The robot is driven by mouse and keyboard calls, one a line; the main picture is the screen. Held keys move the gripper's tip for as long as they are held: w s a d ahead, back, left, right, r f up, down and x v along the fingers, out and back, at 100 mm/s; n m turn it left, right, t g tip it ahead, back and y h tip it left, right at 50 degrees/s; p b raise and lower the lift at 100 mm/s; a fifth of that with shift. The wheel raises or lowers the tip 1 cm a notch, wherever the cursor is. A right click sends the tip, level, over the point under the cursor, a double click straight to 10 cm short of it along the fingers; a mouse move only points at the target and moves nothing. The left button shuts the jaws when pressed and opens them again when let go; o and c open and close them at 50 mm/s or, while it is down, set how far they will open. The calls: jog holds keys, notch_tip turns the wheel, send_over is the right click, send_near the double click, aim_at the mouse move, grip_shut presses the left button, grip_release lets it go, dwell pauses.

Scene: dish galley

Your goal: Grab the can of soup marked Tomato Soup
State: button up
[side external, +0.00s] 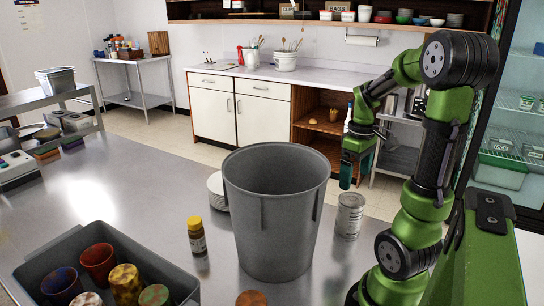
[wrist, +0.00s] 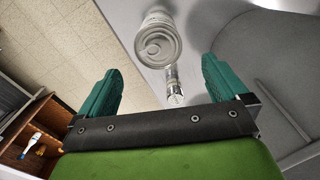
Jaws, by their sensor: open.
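A pale grey-white can (side external: 349,215) stands upright on the steel counter, right of a large grey bin. Its label is too small to read, so I cannot confirm Tomato Soup. In the wrist view its ringed round top (wrist: 157,44) shows ahead of my fingers, roughly between their lines. My gripper (side external: 350,172) has green fingers pointing down, above the can and a little behind it in the side view. The wrist view shows my gripper (wrist: 160,78) open, fingers wide apart, with nothing held.
The tall grey bin (side external: 272,220) stands close left of the can. A yellow-capped bottle (side external: 196,236) and a grey tub (side external: 150,262) of coloured cups are farther left. A small shiny object (wrist: 174,86), unclear, shows near the can in the wrist view.

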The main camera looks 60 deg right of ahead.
aim_at(352, 198)
notch_tip(352, 198, down, 11)
jog(key=shift+d+r, duration=0.1)
jog(key=shift+d, duration=0.05)
dwell(0.4)
jog(key=shift+c, duration=0.3)
jog(key=c, duration=1.3)
jog(key=shift+o, duration=0.2)
